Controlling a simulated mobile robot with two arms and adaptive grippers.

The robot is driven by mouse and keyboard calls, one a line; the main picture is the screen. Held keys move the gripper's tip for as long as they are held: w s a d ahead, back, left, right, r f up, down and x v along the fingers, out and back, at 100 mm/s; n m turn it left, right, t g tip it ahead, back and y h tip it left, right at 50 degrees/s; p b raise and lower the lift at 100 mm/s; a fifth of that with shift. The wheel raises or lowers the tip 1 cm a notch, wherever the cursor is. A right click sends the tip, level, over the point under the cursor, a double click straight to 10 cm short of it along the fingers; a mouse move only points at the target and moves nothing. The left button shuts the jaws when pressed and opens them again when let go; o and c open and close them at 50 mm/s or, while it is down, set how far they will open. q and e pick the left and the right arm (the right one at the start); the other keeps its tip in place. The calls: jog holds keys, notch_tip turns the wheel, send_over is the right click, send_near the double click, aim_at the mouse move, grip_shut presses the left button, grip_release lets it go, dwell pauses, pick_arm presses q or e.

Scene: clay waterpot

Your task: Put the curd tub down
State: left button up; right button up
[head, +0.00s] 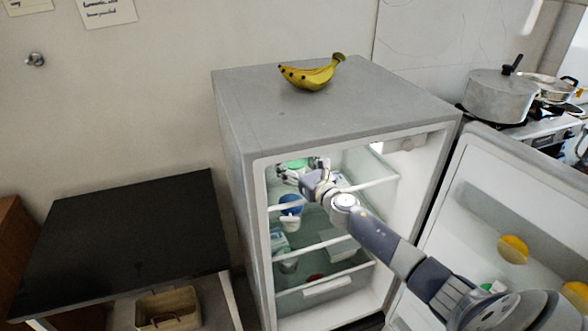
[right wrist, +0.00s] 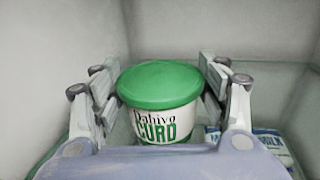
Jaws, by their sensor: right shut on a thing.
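The curd tub (right wrist: 160,104) is white with a green lid and dark lettering. In the right wrist view it stands upright between the two fingers of my right gripper (right wrist: 160,95), which is shut on it. In the head view my right gripper (head: 303,172) reaches into the upper part of the open fridge (head: 258,240), and only a bit of the tub's green lid (head: 296,163) shows behind it. A glass shelf (right wrist: 262,95) lies around and below the tub. I cannot tell whether the tub touches it. My left gripper is not in view.
A milk packet (right wrist: 265,140) lies right of the tub. Below my gripper, a blue-lidded container (head: 291,204) and other items stand on lower shelves. The fridge door (head: 480,215) is open at right. Bananas (head: 311,76) lie on the fridge top. A dark table (head: 125,235) is at left.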

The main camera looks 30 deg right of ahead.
jog(key=shift+r, duration=0.1)
jog(key=o, duration=1.4)
jog(key=shift+c, duration=0.2)
jog(key=shift+s, duration=0.15)
jog(key=s+b, duration=0.1)
jog(key=s, duration=1)
jog(key=shift+s+a, duration=0.25)
jog(key=shift+s, duration=0.15)
